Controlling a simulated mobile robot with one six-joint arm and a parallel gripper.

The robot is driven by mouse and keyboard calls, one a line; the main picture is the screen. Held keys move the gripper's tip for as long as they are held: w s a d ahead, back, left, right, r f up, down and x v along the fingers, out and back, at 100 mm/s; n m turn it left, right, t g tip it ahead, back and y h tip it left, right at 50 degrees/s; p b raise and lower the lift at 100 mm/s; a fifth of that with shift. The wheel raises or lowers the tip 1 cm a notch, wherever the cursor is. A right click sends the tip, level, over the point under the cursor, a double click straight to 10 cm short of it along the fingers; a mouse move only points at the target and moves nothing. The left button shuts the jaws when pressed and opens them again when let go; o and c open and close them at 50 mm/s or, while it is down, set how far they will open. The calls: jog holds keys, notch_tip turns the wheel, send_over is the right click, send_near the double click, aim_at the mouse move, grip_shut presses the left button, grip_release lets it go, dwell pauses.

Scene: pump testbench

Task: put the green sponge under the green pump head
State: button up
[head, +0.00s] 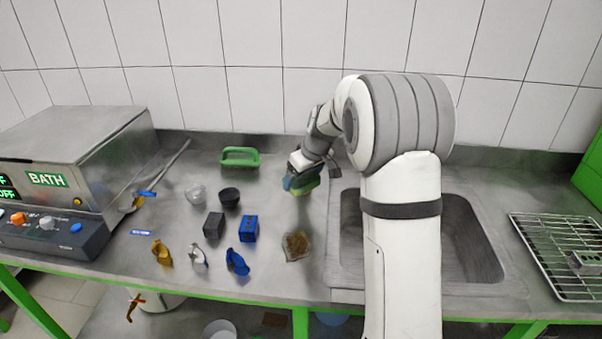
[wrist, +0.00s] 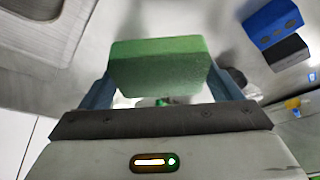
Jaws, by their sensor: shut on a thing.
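My gripper (head: 301,184) is above the steel counter, left of the sink. It is shut on the green sponge (wrist: 159,66), a rounded block held between its two blue-grey fingers in the wrist view. In the head view the sponge (head: 310,184) shows partly, behind the fingers and clear of other objects. I cannot make out a green pump head in either view.
A blue block (head: 249,229), a dark grey block (head: 213,225), a black cup (head: 229,197) and several small clips lie left of my gripper. The bath unit (head: 75,165) stands at far left. The sink (head: 462,240) and wire rack (head: 560,255) are right.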

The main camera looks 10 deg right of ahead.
jog(key=shift+w+a, duration=0.45)
jog(key=shift+w, duration=0.35)
jog(key=shift+w+f+p, duration=0.1)
jog(key=shift+f+p, duration=0.15)
jog(key=shift+p, duration=0.2)
jog(key=shift+f, duration=0.15)
jog(key=o, duration=0.8)
jog(key=b+v, duration=0.1)
jog(key=v, duration=1.1)
jog(key=s+a+f+m+h, duration=0.1)
jog(key=s+f+m, duration=0.1)
jog(key=s, duration=1.5)
jog(key=s+f+m+g+h, duration=0.1)
jog(key=s+f+m, duration=0.2)
jog(key=s, duration=1.3)
jog(key=shift+s+a+f, duration=0.25)
jog(key=shift+s+a, duration=0.1)
jog(key=shift+s, duration=0.05)
